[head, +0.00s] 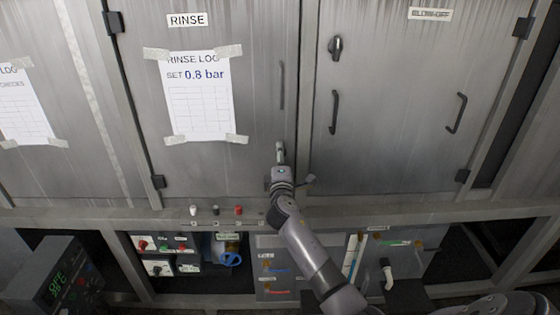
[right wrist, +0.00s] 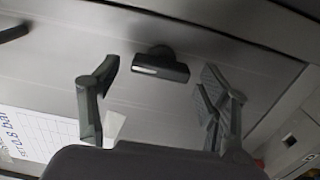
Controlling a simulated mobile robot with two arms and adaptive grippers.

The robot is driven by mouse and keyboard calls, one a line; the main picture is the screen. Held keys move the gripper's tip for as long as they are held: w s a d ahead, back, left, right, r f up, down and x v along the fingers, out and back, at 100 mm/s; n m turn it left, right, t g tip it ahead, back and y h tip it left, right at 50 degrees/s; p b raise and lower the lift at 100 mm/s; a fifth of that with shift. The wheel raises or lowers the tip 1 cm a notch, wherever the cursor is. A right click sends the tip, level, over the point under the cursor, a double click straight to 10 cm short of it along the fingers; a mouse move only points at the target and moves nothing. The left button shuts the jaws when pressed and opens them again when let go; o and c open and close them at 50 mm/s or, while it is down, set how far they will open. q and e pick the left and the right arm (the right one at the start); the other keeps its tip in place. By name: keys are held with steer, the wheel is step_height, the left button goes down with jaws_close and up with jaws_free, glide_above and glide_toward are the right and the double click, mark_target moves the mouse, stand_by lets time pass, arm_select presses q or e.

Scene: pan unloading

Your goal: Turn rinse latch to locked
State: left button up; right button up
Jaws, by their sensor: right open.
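The RINSE door (head: 255,60) is shut, with a slim vertical handle (head: 282,85) near its right edge. My right gripper (head: 280,152) is at the lower right of this door, below the handle, and covers the latch area in the head view. In the right wrist view, a dark latch (right wrist: 160,66) with a short bar and a round hub is on the metal door. The open fingers of my right gripper (right wrist: 160,76) stand on either side of it, apart from it. My left gripper is not in view.
The BLOW-OFF door (head: 395,100) to the right has a dark latch (head: 336,47) and two handles. A taped rinse log sheet (head: 200,105) hangs left of my arm. Small knobs (head: 238,210) line the ledge below. A blue valve wheel (head: 229,258) is lower down.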

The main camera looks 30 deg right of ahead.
steer(key=v, duration=1.2)
stand_by(0.3)
